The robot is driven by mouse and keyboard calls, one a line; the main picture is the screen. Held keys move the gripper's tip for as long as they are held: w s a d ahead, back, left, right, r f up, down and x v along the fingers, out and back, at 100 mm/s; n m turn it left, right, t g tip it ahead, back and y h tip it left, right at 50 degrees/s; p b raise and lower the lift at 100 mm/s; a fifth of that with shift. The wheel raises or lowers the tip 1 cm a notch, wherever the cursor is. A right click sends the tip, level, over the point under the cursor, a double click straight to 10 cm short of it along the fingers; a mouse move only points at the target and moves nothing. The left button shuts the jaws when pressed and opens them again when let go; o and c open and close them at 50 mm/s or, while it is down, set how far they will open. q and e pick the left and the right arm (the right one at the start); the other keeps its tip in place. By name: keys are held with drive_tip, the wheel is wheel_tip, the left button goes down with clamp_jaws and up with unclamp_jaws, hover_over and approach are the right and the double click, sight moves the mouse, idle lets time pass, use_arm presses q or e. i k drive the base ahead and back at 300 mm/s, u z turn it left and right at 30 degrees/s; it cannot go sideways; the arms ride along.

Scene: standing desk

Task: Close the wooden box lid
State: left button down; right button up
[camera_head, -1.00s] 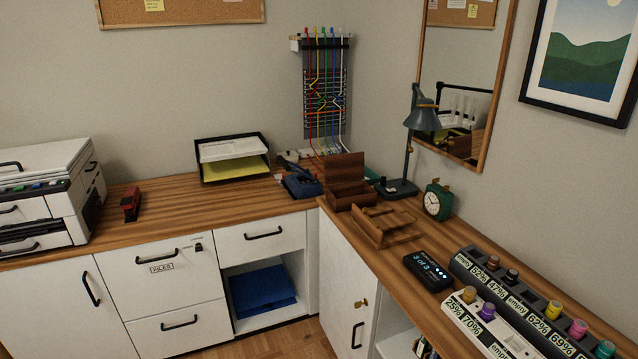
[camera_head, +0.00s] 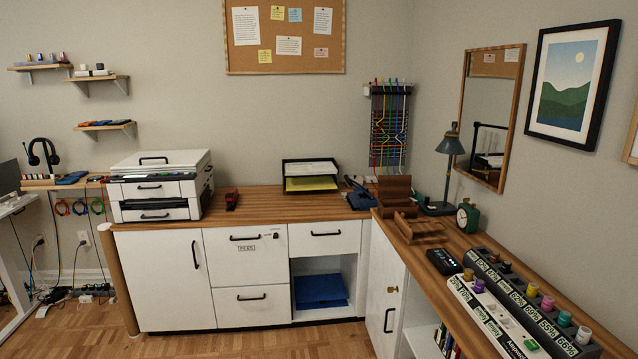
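A dark brown wooden box (camera_head: 391,207) stands on the wooden counter near the inner corner. Its lid (camera_head: 394,188) appears raised and open, standing up at the back of the box. The inside of the box is too small to make out. Neither of my grippers shows in this view.
A slatted wooden stand (camera_head: 418,229) sits just in front of the box. A desk lamp (camera_head: 450,165), a green clock (camera_head: 467,216) and a small black display (camera_head: 443,262) are to the right. A paper tray (camera_head: 310,176) and a red stapler (camera_head: 232,200) are to the left.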

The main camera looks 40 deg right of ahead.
sight(389, 186)
drive_tip(key=z, duration=0.3)
drive_tip(key=i, duration=1.6)
drive_tip(key=z, duration=1.3)
drive_tip(key=i, duration=1.35)
drive_tip(key=z, duration=1.45)
